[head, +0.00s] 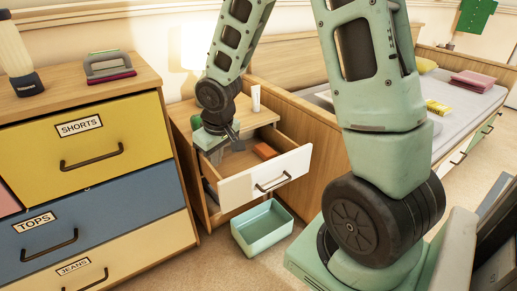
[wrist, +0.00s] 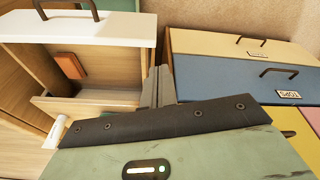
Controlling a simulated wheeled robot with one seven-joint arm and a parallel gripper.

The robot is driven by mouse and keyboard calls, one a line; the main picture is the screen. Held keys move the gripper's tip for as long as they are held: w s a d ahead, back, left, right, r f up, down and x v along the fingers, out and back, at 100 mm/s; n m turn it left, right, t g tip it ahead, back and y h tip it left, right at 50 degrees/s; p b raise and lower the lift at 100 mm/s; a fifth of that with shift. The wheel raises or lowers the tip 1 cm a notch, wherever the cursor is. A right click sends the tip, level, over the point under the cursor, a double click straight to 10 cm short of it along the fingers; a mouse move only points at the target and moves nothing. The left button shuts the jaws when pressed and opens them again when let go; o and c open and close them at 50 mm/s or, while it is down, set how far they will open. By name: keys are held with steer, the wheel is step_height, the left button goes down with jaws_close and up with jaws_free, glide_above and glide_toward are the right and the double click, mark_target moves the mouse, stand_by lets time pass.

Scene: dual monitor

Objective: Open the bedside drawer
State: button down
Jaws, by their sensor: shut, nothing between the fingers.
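The bedside drawer (head: 265,178) has a white front and a dark bar handle (head: 273,183). It is pulled well out of the wooden nightstand (head: 183,115). An orange-brown block (head: 265,151) lies inside it. In the wrist view the open drawer (wrist: 80,28) shows at upper left with the block (wrist: 68,65) inside. My gripper (head: 236,143) is at the left side of the nightstand, behind the drawer front and away from the handle. In the wrist view the fingers of my gripper (wrist: 158,86) are together and empty, beside the drawer's side.
A dresser (head: 95,165) with labelled drawers stands close on the left. A teal bin (head: 262,230) sits on the floor below the drawer front. A white bottle (head: 256,98) stands on the nightstand. The bed (head: 460,115) is on the right.

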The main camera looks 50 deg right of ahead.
steer(key=w+d+f+m+t+p, duration=0.1)
steer(key=d+m+p, duration=0.25)
steer(key=d, duration=1.45)
steer(key=d+b+x, duration=0.1)
steer(key=b+x, duration=0.4)
steer(key=x, duration=0.6)
steer(key=shift+h, duration=0.3)
steer(key=shift+s+a+r+b, duration=0.1)
steer(key=shift+s+a+b, duration=0.1)
steer(key=shift+s, duration=0.5)
steer(key=shift+s+a+r+b, duration=0.1)
steer(key=shift+s+a+b, duration=0.05)
steer(key=shift+s, duration=0.55)
steer(key=shift+s+a+r+b, duration=0.1)
steer(key=shift+s+a+b, duration=0.1)
steer(key=shift+s, duration=0.5)
